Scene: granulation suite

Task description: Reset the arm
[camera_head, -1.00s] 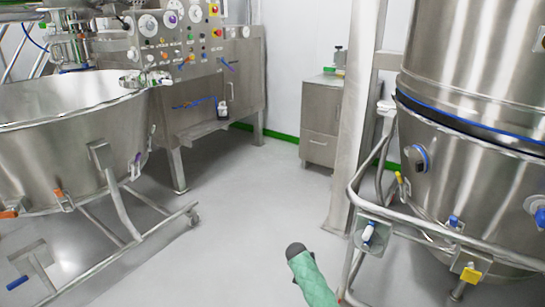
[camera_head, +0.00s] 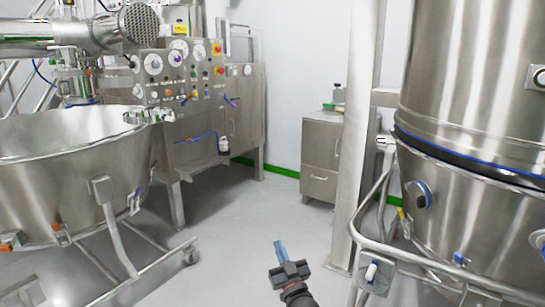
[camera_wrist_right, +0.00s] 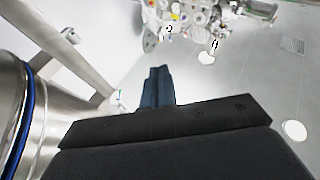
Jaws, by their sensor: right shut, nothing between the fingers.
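My right gripper (camera_head: 281,251) is at the bottom centre of the head view, over the open floor, with its blue fingers pointing away from me. The fingers are together and nothing shows between them. In the right wrist view the shut blue fingers (camera_wrist_right: 158,87) rise above the dark gripper body. My left gripper is not in the head view.
A steel bowl on a wheeled frame (camera_head: 60,170) stands at left, a control panel machine (camera_head: 185,85) behind it. A large steel vessel (camera_head: 470,150) with a rail stands at right, beside a post (camera_head: 355,130). A small cabinet (camera_head: 320,160) is at the back. The middle floor is clear.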

